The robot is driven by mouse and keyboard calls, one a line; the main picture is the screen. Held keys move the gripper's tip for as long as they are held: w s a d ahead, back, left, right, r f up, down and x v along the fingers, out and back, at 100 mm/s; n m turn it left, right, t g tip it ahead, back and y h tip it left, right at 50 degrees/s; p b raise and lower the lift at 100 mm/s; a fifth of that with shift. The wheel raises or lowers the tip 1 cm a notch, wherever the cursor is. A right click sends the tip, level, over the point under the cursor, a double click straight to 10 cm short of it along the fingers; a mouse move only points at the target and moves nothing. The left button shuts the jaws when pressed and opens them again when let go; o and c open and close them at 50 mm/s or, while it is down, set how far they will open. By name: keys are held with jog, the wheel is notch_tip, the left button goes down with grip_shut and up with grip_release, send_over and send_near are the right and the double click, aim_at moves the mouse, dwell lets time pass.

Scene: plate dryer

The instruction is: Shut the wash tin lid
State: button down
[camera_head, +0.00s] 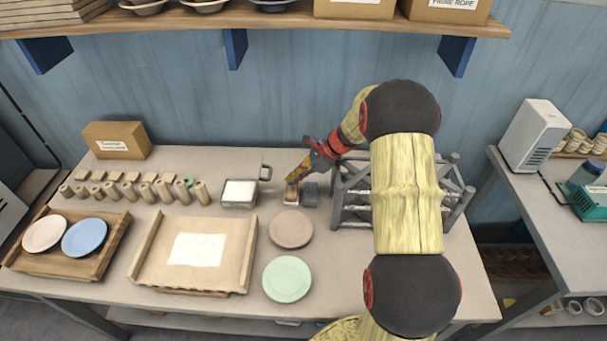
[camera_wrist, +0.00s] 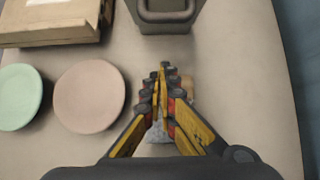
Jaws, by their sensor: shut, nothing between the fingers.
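A small tin (camera_head: 291,198) stands near the back middle of the table in the head view, with something brown inside. A flat grey piece (camera_head: 310,189), which looks like its lid laid open, is just to its right. My gripper (camera_head: 292,180) is shut and empty, pointing down at the tin from above right. In the wrist view the shut fingers (camera_wrist: 161,78) cover most of the tin, and only a brown part (camera_wrist: 187,86) shows beside them. A bit of the grey piece (camera_wrist: 160,134) shows between the fingers. I cannot tell whether the fingertips touch either.
A pink plate (camera_head: 291,229) and green plate (camera_head: 287,279) are in front. A grey rack (camera_head: 350,213) stands close on the right, partly behind my arm.

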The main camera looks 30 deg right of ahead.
aim_at(264, 180)
jog(key=shift+w+a+r, duration=0.45)
jog(key=shift+w+a, duration=0.05)
jog(key=shift+a, duration=0.3)
jog(key=shift+w+a+r, duration=0.45)
jog(key=shift+a, duration=0.3)
jog(key=shift+r, duration=0.15)
jog(key=shift+w+a+r+h+p, duration=0.2)
jog(key=shift+h+p, duration=0.1)
jog(key=shift+p, duration=0.5)
